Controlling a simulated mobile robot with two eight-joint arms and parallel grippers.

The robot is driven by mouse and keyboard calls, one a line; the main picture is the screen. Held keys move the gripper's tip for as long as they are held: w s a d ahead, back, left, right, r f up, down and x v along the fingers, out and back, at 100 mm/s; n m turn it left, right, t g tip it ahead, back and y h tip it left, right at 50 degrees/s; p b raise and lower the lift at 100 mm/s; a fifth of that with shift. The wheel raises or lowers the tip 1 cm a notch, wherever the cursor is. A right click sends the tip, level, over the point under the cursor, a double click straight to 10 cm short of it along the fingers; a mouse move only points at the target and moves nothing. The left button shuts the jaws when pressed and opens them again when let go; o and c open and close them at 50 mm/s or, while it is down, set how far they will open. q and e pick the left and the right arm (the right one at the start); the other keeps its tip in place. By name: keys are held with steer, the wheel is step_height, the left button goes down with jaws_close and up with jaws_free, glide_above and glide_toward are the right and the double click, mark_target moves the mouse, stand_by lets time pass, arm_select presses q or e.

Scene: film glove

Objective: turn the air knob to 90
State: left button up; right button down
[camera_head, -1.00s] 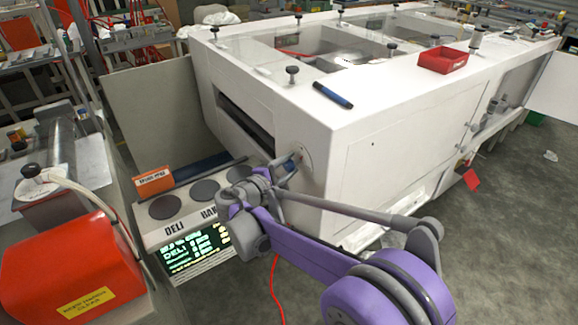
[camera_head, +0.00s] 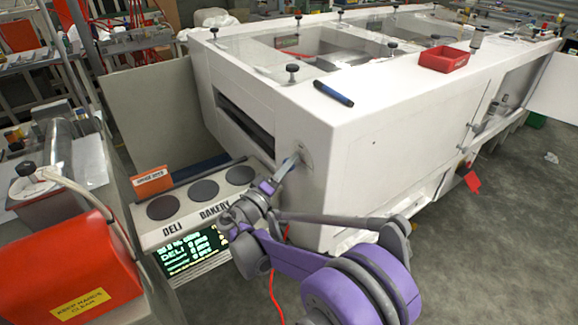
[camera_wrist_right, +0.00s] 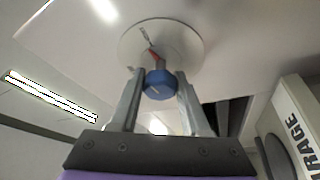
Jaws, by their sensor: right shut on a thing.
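The air knob (camera_wrist_right: 158,84) is blue and sits in front of a round pale dial plate (camera_wrist_right: 185,45) with a red pointer, in the right wrist view. My right gripper (camera_wrist_right: 160,79) has a finger on each side of the knob and is shut on it. In the head view the dial plate (camera_head: 306,148) is on the end face of the white machine (camera_head: 400,110). My right gripper (camera_head: 294,162) reaches it from the lower left, and the knob is hidden there. The scale markings are too small to read. My left gripper is out of view.
A panel with black discs and DELI and BAKERY labels (camera_head: 187,228) stands close below my right wrist. A red machine (camera_head: 75,260) is at the lower left. A blue pen (camera_head: 333,94) and a red tray (camera_head: 443,60) lie on the white machine.

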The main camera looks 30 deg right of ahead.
steer(key=shift+m+g+h, duration=0.4)
steer(key=shift+m, duration=0.8)
steer(key=shift+c, duration=1.9)
jaws_free()
steer(key=v, duration=1.1)
steer(key=shift+b, duration=0.4)
steer(key=shift+d, duration=0.15)
